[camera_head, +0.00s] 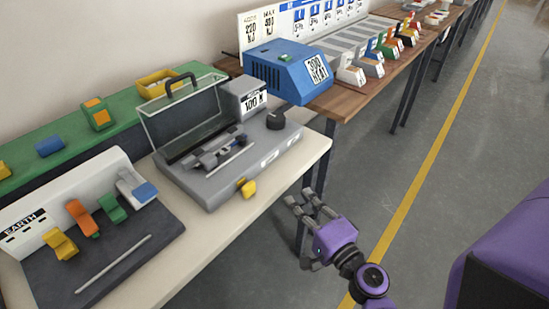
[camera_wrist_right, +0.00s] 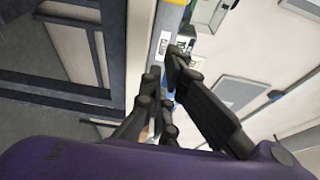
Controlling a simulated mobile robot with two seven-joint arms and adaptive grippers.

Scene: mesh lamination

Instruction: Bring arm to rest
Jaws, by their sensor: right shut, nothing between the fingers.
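My right gripper (camera_head: 306,203) is purple with grey fingers. In the head view it hangs in front of the table edge, over the floor side, below and right of the grey machine. Its fingers also show in the right wrist view (camera_wrist_right: 164,90), close together with nothing between them. My right arm (camera_head: 372,281) comes in from the bottom of the head view. My left gripper is in neither view.
A grey machine with a clear lid (camera_head: 240,178) and a yellow tab stands on the pale table (camera_head: 309,161). A board with coloured clips (camera_head: 150,244) lies left. A blue box (camera_head: 290,72) stands on the wooden bench behind. Grey floor (camera_head: 455,150) on the right is open.

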